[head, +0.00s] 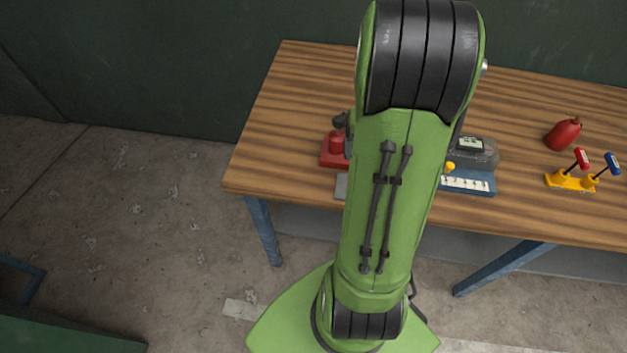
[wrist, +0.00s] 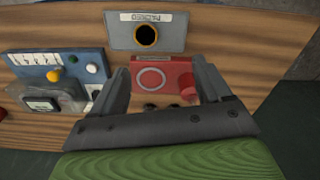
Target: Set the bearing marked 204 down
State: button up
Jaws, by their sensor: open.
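My gripper (wrist: 160,66) is open in the wrist view, with its two grey fingers spread to either side of a red fixture (wrist: 174,76). The fixture has a pale ring mark on its face and a red knob at its right. Nothing shows clearly held between the fingers. In the head view the red fixture (head: 335,161) is partly hidden behind my arm, and I cannot make out my gripper there. A grey plate (wrist: 172,32) bears a black round opening with a yellow rim and an unreadable label. I cannot make out a bearing marked 204 in either view.
A blue unit (head: 480,183) with a white strip and yellow knob stands right of my arm, beside a grey device with a display (head: 470,144). A red bottle (head: 563,134) and a yellow stand (head: 571,182) with red and blue-topped levers are farther right. The table's left end (head: 277,105) is clear.

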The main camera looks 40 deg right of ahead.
jog(key=w+a+r+n+t, duration=0.2)
jog(key=a+r+n, duration=0.1)
jog(key=a+r, duration=0.65)
jog(key=s+a+r+n+t, duration=0.1)
jog(key=s+a+n, duration=0.1)
jog(key=s+a, duration=0.2)
jog(key=s+a+r+n+t, duration=0.2)
jog(key=s+a, duration=0.2)
jog(key=a, duration=0.6)
jog(key=shift+s+a+r, duration=0.2)
jog(key=shift+s+a, duration=0.05)
jog(key=shift+a, duration=0.1)
